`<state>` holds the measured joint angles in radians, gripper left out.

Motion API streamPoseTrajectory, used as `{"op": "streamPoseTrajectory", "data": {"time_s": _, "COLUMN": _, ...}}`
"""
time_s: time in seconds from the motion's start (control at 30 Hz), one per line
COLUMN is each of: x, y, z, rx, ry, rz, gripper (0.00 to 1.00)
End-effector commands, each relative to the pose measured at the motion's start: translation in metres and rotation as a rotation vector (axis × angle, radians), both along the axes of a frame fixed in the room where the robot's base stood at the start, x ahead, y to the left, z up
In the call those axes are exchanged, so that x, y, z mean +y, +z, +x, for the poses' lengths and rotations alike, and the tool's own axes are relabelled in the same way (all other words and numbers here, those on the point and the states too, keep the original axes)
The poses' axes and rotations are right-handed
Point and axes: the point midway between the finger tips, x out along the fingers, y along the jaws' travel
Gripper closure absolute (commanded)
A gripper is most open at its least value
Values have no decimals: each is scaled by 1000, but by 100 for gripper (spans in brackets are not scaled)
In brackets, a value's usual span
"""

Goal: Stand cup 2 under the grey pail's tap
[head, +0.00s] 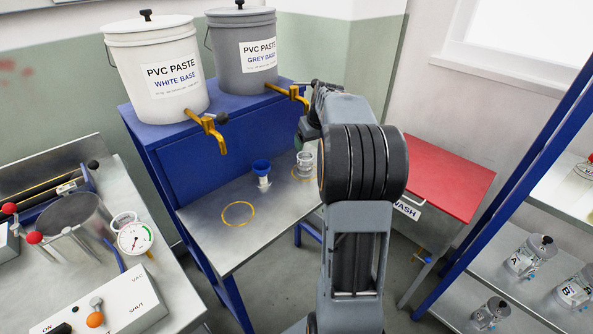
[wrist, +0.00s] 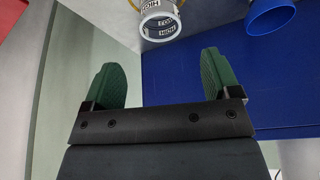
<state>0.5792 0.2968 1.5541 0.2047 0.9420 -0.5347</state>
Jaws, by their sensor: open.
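The grey pail (head: 240,60) stands on the blue stand, and its brass tap (head: 290,94) points down over the bench. A clear cup (head: 305,163) stands upright on the bench at the yellow ring (head: 294,174) below that tap. I cannot read a number on it. In the wrist view the cup (wrist: 160,22) shows its rim and printed marks, beyond my fingertips. My gripper (wrist: 164,75) is open, with nothing between its green fingers. In the head view my gripper (head: 304,138) is partly hidden by my arm, just above and behind the cup.
A blue funnel (head: 262,167) on a small clear holder stands left of the cup. The white pail (head: 155,75) has its tap (head: 210,128) over an empty yellow ring (head: 238,214). A red-topped wash unit (head: 440,178) is at right, beside a shelf with several lidded jars (head: 529,255).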

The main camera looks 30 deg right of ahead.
Motion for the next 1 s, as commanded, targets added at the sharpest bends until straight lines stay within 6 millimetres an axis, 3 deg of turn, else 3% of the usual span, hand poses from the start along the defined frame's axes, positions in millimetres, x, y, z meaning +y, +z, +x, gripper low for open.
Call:
{"op": "streamPoseTrajectory", "data": {"time_s": 0.13, "x": 22, "y": 5, "z": -6, "rx": 8, "ry": 12, "rz": 4, "gripper": 17}}
{"op": "streamPoseTrajectory", "data": {"time_s": 0.27, "x": 87, "y": 10, "z": -29, "rx": 31, "ry": 40, "rz": 14, "gripper": 17}}
{"op": "streamPoseTrajectory", "data": {"time_s": 0.4, "x": 167, "y": 3, "z": -80, "rx": 71, "ry": 74, "rz": 23, "gripper": 17}}
{"op": "streamPoseTrajectory", "data": {"time_s": 0.5, "x": 208, "y": -9, "z": -121, "rx": 95, "ry": 93, "rz": 23, "gripper": 17}}
{"op": "streamPoseTrajectory", "data": {"time_s": 0.6, "x": 235, "y": -23, "z": -156, "rx": 112, "ry": 107, "rz": 21, "gripper": 17}}
{"op": "streamPoseTrajectory", "data": {"time_s": 0.8, "x": 257, "y": -44, "z": -198, "rx": 132, "ry": 123, "rz": 16, "gripper": 17}}
{"op": "streamPoseTrajectory", "data": {"time_s": 1.0, "x": 259, "y": -49, "z": -207, "rx": 137, "ry": 123, "rz": 14, "gripper": 17}}
